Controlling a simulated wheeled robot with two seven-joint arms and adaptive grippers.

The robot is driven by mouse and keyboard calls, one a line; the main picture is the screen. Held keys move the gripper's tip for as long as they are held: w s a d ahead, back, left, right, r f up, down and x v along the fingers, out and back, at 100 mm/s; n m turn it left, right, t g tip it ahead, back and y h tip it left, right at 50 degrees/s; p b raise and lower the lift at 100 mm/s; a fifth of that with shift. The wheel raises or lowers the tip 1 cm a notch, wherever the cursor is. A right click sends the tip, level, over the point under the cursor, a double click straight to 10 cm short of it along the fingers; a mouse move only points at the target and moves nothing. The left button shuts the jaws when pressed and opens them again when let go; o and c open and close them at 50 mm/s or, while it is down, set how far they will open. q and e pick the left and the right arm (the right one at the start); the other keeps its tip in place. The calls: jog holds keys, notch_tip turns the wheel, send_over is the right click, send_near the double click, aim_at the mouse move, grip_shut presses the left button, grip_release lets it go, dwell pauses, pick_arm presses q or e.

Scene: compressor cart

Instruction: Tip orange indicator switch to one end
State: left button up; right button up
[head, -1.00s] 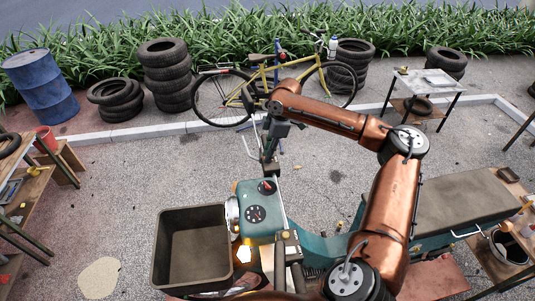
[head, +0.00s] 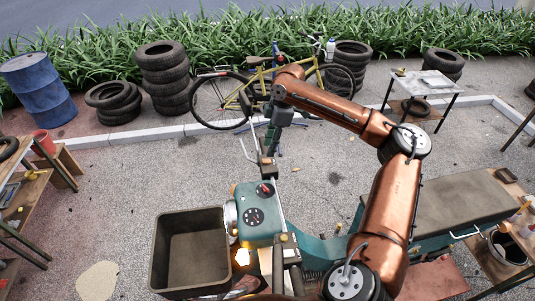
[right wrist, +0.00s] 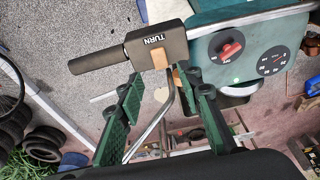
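The box sits on the handlebar of the teal scooter, beside a dark grip (right wrist: 97,60). My right gripper (right wrist: 164,84) is open, its green-and-black fingers apart on either side of the tab. I cannot tell whether a finger touches it. In the head view my right gripper (head: 271,132) is over the far handlebar, and the switch is too small to make out there. My left gripper is not in view.
The scooter's teal dash (head: 243,212) carries a red-marked knob and a dial. A dark open bin (head: 157,250) stands left of it. A yellow bicycle (head: 262,68) and tyre stacks (head: 163,75) stand behind. Open gravel lies between.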

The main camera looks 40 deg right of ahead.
jog(key=v, duration=0.6)
dwell(0.5)
